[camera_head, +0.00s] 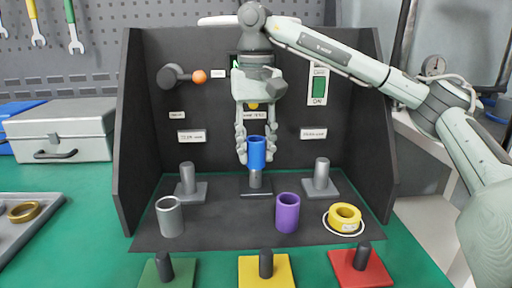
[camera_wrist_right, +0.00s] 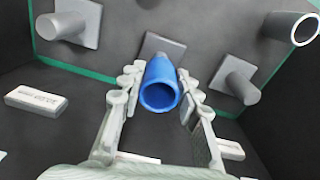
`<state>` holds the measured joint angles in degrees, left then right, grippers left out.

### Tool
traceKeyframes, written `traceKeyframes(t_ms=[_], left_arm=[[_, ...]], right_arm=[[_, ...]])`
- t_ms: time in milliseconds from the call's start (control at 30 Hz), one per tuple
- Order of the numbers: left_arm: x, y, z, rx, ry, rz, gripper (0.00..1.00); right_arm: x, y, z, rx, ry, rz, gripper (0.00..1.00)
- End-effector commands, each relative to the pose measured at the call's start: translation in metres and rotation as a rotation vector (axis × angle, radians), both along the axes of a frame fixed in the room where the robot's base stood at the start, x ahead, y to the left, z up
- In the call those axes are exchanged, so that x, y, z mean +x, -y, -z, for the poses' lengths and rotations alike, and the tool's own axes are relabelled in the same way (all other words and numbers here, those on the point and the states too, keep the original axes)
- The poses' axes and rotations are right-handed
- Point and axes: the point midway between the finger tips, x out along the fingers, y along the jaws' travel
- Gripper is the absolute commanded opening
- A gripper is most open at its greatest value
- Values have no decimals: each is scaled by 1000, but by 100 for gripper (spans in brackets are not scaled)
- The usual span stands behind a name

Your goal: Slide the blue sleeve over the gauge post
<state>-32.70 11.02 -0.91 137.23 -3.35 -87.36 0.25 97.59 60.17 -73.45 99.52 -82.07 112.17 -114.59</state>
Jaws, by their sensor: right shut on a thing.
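The blue sleeve (camera_head: 256,152) is upright between the fingers of my right gripper (camera_head: 256,158), which is shut on it. It also shows in the right wrist view (camera_wrist_right: 160,95), its open end facing the camera. Directly below the sleeve stands the middle grey post (camera_head: 255,180) on a dark square base (camera_head: 257,190). The post's lower part shows under the sleeve; I cannot tell whether its top is inside the sleeve. Similar posts stand to the left (camera_head: 187,178) and right (camera_head: 321,174), both bare. The small labels are not readable. My left gripper is not in view.
A grey sleeve (camera_head: 170,218), a purple sleeve (camera_head: 287,214) and a yellow ring (camera_head: 344,217) stand in front of the posts. Green, yellow and red bases (camera_head: 360,270) with short dark pegs line the front. Dark side panels (camera_head: 150,130) enclose the station.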

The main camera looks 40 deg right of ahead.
Motion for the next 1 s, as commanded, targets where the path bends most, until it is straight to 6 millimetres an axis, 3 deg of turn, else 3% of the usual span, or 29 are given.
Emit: traceKeyframes(t_ms=[633,1000], left_arm=[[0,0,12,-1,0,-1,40],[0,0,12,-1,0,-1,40]], right_arm=[[0,0,18,1,1,0,0],[0,0,19,1,1,1,0]])
